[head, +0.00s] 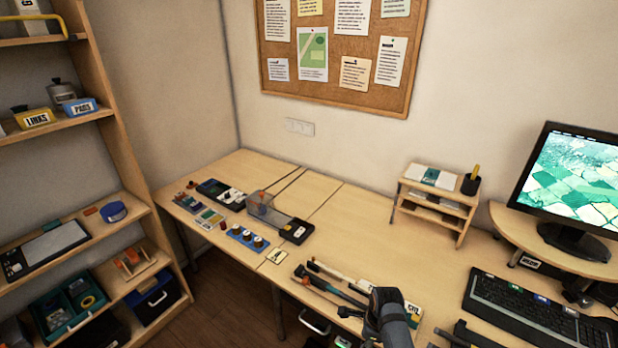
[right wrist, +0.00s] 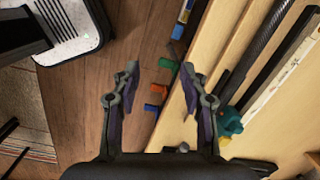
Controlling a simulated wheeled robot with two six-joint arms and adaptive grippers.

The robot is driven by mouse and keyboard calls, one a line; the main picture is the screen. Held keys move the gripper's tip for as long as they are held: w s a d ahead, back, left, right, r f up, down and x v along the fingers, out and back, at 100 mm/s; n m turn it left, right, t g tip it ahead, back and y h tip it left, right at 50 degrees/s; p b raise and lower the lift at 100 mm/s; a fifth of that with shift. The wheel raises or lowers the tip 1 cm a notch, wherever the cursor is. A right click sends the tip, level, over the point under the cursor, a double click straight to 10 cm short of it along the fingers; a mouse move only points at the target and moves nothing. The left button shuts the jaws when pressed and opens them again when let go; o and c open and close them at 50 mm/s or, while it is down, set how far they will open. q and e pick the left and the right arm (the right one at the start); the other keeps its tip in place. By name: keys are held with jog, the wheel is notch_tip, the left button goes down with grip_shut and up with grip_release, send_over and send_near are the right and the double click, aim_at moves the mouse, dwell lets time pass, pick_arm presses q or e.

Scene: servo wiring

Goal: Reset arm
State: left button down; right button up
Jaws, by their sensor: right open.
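My right gripper (right wrist: 160,72) is open in the right wrist view, with nothing between its fingers. It is above the front edge of the desk (right wrist: 262,100) and the brown wooden floor (right wrist: 85,95). Several coloured tool ends, green, orange and blue, show between and beyond the fingers at the desk edge.
Long-handled tools (head: 330,288) lie along the desk's front edge beside the arm. A keyboard (head: 530,310) and monitor (head: 575,190) stand at right. A small paper rack (head: 435,200) stands behind. Shelves (head: 110,130) stand at left. The desk's middle is clear.

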jog(key=s+d+f+n+h+b, duration=0.1)
jog(key=s+d+f+n, duration=0.2)
jog(key=s+f+n, duration=0.55)
jog(key=s+d+f+n, duration=0.3)
jog(key=s+f, duration=0.6)
jog(key=f, duration=0.6)
pick_arm(q)
jog(key=shift+s+f+b, duration=0.2)
jog(key=shift+f+b, duration=0.4)
jog(key=shift+f, duration=0.6)
pick_arm(e)
jog(key=s+d+f+n, duration=0.2)
jog(key=s+n, duration=0.1)
jog(key=s, duration=0.4)
jog(key=s+d+f+n, duration=0.2)
jog(key=s+f+n, duration=0.1)
jog(key=s, duration=0.4)
jog(key=s+d+f+n, duration=0.1)
jog(key=s+f+n, duration=0.2)
jog(key=s, duration=0.4)
jog(key=shift+d+f+n+h, duration=0.3)
jog(key=shift+d+n, duration=0.1)
jog(key=shift+n, duration=0.25)
pick_arm(q)
jog(key=shift+s, duration=0.15)
